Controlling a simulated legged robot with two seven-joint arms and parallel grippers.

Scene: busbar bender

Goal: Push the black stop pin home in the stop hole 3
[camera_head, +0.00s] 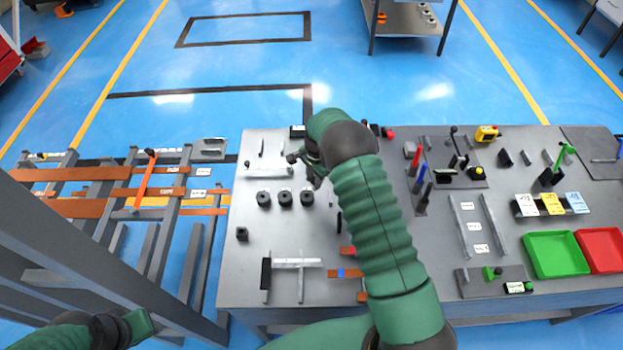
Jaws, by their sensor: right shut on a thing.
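My right arm reaches over the grey bench, and its dark gripper (310,168) is at the left part of the top, behind the row of black round dies. The gripper is shut on a small dark piece, taken to be the black stop pin; the fingers and my green forearm hide most of it. Stop hole 3 and the pin's depth in it cannot be made out. A pale metal bar (268,172) lies just left of the gripper. My left gripper (128,326) is low at the left, away from the bench top; its fingers are not clear.
Black round dies (285,198) stand in front of the right gripper. The bench (232,280) also bears copper pieces, tools, a green tray (556,276) and a red tray (601,270) to the right. A rack with copper bars (70,173) stands at the left.

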